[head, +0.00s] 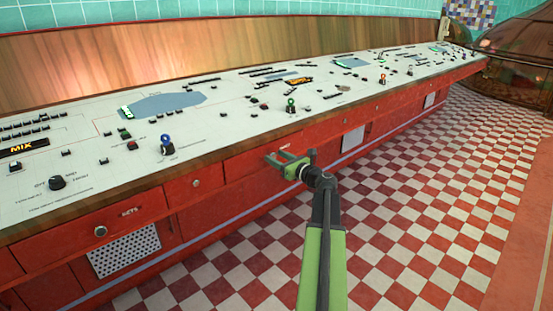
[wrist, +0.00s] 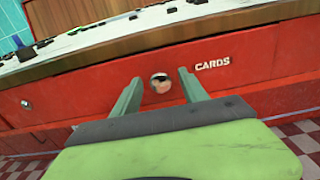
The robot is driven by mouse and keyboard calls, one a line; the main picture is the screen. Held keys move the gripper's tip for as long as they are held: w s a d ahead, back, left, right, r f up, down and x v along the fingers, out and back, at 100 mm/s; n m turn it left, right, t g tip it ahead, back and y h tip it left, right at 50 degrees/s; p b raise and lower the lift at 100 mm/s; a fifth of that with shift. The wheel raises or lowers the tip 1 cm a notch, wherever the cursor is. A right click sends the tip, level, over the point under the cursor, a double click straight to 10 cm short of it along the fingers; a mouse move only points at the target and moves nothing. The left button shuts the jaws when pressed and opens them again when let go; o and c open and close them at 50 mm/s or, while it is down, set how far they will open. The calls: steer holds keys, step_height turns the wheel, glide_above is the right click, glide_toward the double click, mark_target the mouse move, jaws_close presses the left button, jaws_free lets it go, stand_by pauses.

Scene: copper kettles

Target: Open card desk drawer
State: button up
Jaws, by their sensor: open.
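The card drawer (wrist: 240,72) is a red front marked CARDS in the wrist view. It looks flush with the desk, so it appears closed. Its round metal knob (wrist: 160,83) shows between my two fingers, left of the lettering. My gripper (wrist: 160,80) is open, with one finger on each side of the knob in the picture. I cannot tell how far the tips are from the drawer front, and no touch is visible. In the head view my gripper (head: 274,158) is at the card drawer front (head: 242,168), below the desktop edge, and hides the knob.
The long desk's pale control panel (head: 230,112) has several knobs and switches above the drawers. A drawer marked KEYS (head: 75,232) and a smaller knobbed drawer (head: 196,184) are to the left. The checkered floor (head: 420,200) is clear. A copper kettle (head: 525,50) stands far right.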

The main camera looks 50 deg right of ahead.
steer(key=shift+c, duration=0.4)
jaws_close()
stand_by(0.9)
